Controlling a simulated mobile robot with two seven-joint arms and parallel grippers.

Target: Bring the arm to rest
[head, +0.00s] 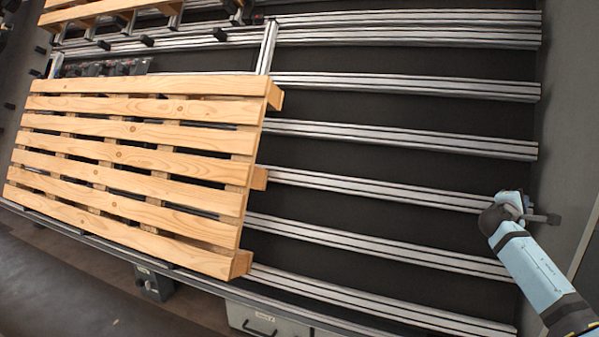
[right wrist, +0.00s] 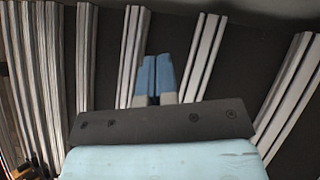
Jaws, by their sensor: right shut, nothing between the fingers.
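My right arm comes in from the lower right in the head view, light blue with dark bands. Its gripper (head: 541,217) is over the right end of the metal rails, near the dark right-hand border. In the right wrist view the two blue-and-grey fingers (right wrist: 155,82) stand close together with nothing between them. Metal rails (right wrist: 207,60) lie beyond them. I cannot tell how far the fingers are above the rails. My left gripper is not in view.
A slatted wooden pallet (head: 135,150) lies on the left part of the rails, well clear of my right arm. Another pallet (head: 90,12) is at the top left. Bare rails (head: 400,130) with dark gaps fill the middle. A grey box (head: 262,322) sits below the front edge.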

